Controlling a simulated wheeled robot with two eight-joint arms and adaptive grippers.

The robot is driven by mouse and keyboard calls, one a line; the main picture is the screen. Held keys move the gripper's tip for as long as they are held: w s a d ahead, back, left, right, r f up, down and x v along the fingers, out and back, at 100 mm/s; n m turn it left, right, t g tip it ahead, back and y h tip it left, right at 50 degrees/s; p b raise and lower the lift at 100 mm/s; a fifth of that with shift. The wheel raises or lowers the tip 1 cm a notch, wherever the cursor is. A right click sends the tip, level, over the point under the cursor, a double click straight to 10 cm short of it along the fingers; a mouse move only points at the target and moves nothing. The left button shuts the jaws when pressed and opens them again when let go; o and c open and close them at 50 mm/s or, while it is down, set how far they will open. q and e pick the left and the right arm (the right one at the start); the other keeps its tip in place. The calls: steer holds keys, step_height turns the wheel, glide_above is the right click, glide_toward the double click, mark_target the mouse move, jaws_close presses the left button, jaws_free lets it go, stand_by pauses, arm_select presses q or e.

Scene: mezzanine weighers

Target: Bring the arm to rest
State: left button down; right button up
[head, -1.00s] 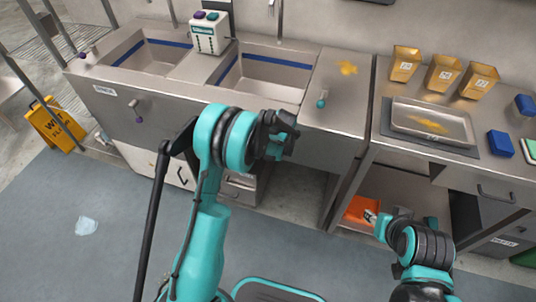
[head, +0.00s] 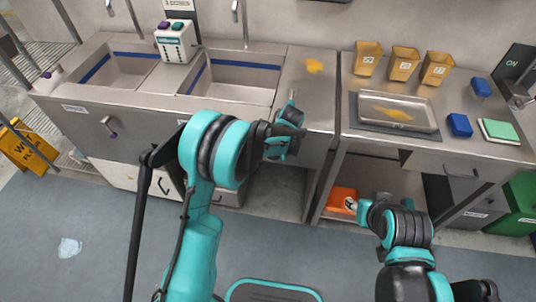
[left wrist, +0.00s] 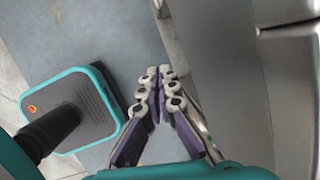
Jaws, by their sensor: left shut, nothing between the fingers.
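My left gripper (head: 291,122) is dark and stands in front of the steel sink counter (head: 312,92), near its right part, in the head view. In the left wrist view its purple-padded fingers (left wrist: 165,73) meet at the tips, with nothing between them. Steel cabinet faces are at their right and floor lies beyond them. My left arm is bent, with its elbow raised at left of centre. My right arm is folded low at the right of the head view.
A steel table (head: 345,130) at right holds a tray (head: 436,124), several tan containers (head: 403,62), blue blocks (head: 459,125) and a green-topped block (head: 500,131). A dispenser (head: 175,42) stands between the basins. A yellow wet-floor sign (head: 25,150) is at far left. Open floor lies in front.

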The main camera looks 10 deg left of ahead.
stand_by(0.4)
arm_select(q)
steer(key=s+a+r+n+t+h, duration=0.1)
steer(key=s+a+r+n, duration=0.2)
steer(key=s+r+n, duration=0.35)
steer(key=s+a+r+n+t+h, duration=0.1)
steer(key=s+a+r+n, duration=0.25)
steer(key=r, duration=0.65)
steer(key=s+a+r+n+t, duration=0.1)
steer(key=s+n, duration=0.4)
steer(key=s, duration=0.3)
steer(key=s+a+r+n+t+h, duration=0.1)
steer(key=s+n+t, duration=0.1)
steer(key=s+n, duration=0.3)
steer(key=s, duration=0.2)
steer(key=shift+s, duration=0.35)
steer(key=shift+a, duration=0.15)
